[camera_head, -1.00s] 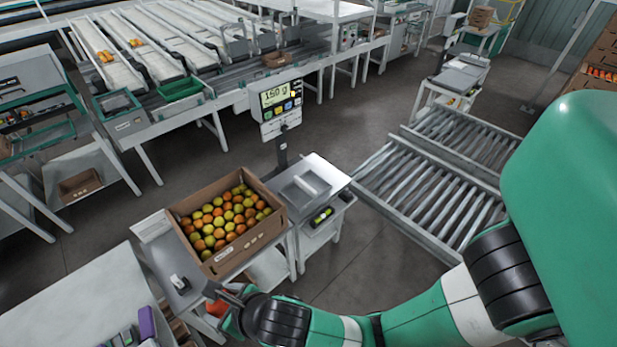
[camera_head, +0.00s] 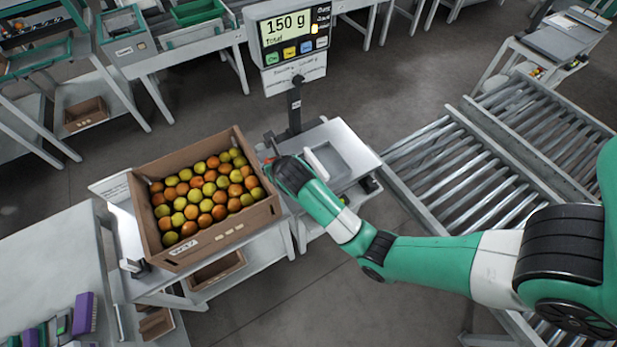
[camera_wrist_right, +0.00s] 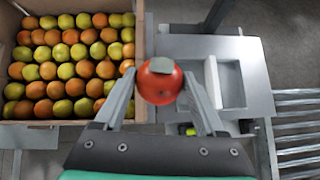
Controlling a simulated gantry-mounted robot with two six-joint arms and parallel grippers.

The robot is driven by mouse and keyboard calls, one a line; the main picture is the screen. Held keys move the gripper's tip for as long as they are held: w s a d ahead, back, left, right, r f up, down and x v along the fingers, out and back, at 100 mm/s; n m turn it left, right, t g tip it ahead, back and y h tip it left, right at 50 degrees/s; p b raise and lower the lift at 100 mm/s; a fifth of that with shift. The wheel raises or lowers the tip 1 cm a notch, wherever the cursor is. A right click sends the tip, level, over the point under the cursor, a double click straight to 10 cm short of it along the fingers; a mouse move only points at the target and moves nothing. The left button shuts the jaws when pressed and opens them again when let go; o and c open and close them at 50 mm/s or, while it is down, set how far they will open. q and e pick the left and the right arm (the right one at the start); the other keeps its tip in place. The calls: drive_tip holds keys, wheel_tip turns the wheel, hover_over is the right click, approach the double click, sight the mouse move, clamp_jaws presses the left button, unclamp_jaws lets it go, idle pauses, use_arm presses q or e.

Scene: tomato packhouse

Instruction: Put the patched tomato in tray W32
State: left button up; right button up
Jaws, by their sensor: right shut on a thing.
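A red tomato with a grey-green patch on top (camera_wrist_right: 160,82) is held between the fingers of my right gripper (camera_wrist_right: 160,88) in the right wrist view. In the head view my right gripper (camera_head: 268,160) is at the right edge of the cardboard box, beside the scale, and its fingers are mostly hidden by the wrist. The cardboard box (camera_head: 215,238) is filled with rows of yellow-green and orange tomatoes (camera_head: 206,192); it also shows in the right wrist view (camera_wrist_right: 140,40). A label on its front is too small to read surely. My left gripper is not in view.
The scale (camera_head: 355,155) stands right of the box, its display (camera_head: 290,30) reading 150 g. A roller conveyor (camera_head: 470,170) lies to the right. A white table (camera_head: 50,260) with purple and green items (camera_head: 85,312) is at the lower left. Bare floor lies in front.

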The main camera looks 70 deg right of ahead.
drive_tip(key=s+d+f+m+b, duration=0.1)
drive_tip(key=d+f+b, duration=0.2)
drive_tip(key=f, duration=0.3)
drive_tip(key=d+f+m+g+h+b, duration=0.1)
drive_tip(key=d+f+b, duration=0.3)
drive_tip(key=d+f, duration=0.1)
drive_tip(key=s+d+f+b, duration=0.1)
drive_tip(key=d+f+b, duration=0.2)
drive_tip(key=f, duration=0.4)
drive_tip(key=shift+s+d+m+g+b, duration=0.3)
drive_tip(key=shift+d+m+b, duration=0.1)
drive_tip(key=shift+d, duration=0.35)
wheel_tip(320, 180, down, 4)
drive_tip(key=shift+r+b, duration=0.2)
drive_tip(key=shift+b, duration=0.95)
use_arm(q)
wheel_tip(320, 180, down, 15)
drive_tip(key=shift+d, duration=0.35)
use_arm(e)
drive_tip(key=shift+r, duration=0.15)
drive_tip(key=shift+w, duration=0.1)
drive_tip(key=o, duration=0.8)
drive_tip(key=shift+c, duration=0.2)
